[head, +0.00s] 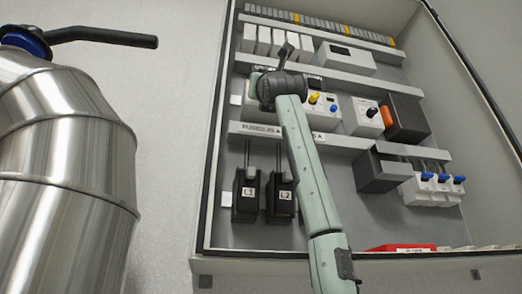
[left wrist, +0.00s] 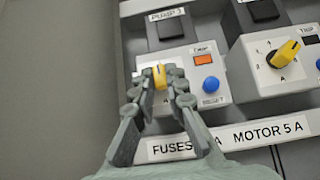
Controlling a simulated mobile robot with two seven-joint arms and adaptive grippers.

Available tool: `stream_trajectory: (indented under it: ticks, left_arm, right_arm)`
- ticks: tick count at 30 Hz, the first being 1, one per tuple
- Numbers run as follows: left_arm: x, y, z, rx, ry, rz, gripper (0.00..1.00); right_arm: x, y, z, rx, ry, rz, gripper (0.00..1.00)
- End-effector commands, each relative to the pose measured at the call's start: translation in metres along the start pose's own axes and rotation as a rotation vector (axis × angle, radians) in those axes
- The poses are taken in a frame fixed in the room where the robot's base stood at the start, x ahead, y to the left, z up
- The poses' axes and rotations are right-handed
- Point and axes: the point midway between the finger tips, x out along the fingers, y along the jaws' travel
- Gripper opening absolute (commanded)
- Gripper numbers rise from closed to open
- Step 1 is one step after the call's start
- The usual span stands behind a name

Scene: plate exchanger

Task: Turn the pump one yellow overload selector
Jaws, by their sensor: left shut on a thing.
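The yellow overload selector (left wrist: 160,76) is on the leftmost white overload unit (left wrist: 213,83) in the left wrist view. My left gripper (left wrist: 160,84) is shut on it, one finger on each side. The selector stands nearly upright in the picture, its lower part hidden between the fingers. The label above starts with PUMP; its number is hard to read. In the head view my left arm reaches up, and its dark wrist (head: 280,88) covers most of that unit. My right gripper is not in view.
A second unit with a tilted yellow selector (left wrist: 285,54) is to the right. A blue button (left wrist: 211,84) is close beside my right-hand finger. A steel pipe (head: 65,160) stands left of the open cabinet.

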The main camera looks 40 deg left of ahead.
Motion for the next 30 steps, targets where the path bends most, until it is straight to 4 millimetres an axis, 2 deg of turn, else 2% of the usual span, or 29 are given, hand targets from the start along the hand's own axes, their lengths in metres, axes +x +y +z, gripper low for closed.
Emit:
stream_trajectory:
  ticks: [23,24,30]
  left_arm:
    - [-0.0002,-0.0004,-0.0001,0.000,0.000,-0.001,0.00]
    - [-0.0002,-0.0005,-0.0001,0.000,0.000,-0.001,0.15]
    - [-0.0002,-0.0004,-0.0001,0.000,0.000,-0.001,0.38]
  right_arm:
    - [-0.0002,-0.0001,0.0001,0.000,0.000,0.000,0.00]
    - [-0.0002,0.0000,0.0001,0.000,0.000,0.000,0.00]
    - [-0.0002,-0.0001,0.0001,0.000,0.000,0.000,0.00]
